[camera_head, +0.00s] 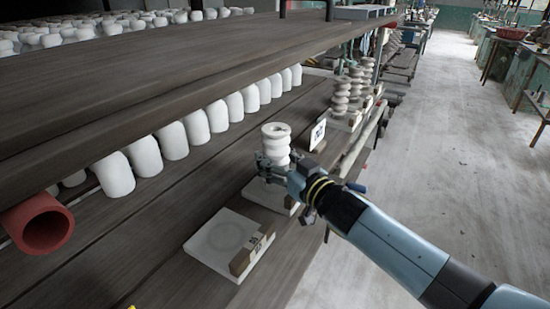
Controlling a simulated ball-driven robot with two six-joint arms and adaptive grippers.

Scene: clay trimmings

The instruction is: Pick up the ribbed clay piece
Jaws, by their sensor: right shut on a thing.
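The ribbed clay piece (276,137) is a pale, upright stack of rounded rings. It is near the front edge of the lower shelf, over a pale square slab (284,206). My right gripper (272,168), on the blue and black arm coming in from the right, is shut around its lower part. The fingers hide the piece's bottom, so I cannot tell whether it touches the slab. My left gripper is not in view.
An empty square slab (212,246) with a small wooden block (252,252) lies in front. White rounded pots (172,141) line the shelf behind. More ribbed pieces (341,97) stand farther along. A red-brown pipe (40,224) is at left; the upper shelf (150,75) overhangs.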

